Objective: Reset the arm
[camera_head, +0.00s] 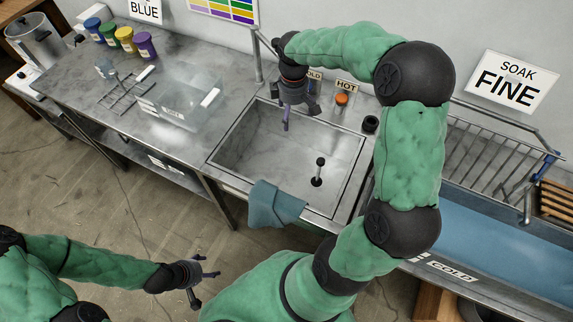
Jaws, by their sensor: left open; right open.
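My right arm, in a green padded sleeve, arches over the right side of the counter. Its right gripper (293,108) is open and points down above the back left of the metal sink (262,150), near the tap area. Nothing shows between its fingers. My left arm reaches in low at the lower left. Its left gripper (203,283) is open and empty over the floor, in front of the counter and apart from it.
A teal cloth (275,204) hangs over the sink's front edge. A clear bin (185,100) and wire rack (127,94) stand left of the sink. Several coloured tubs (124,38) line the back. A blue trough (480,192) and metal rack (478,150) are right.

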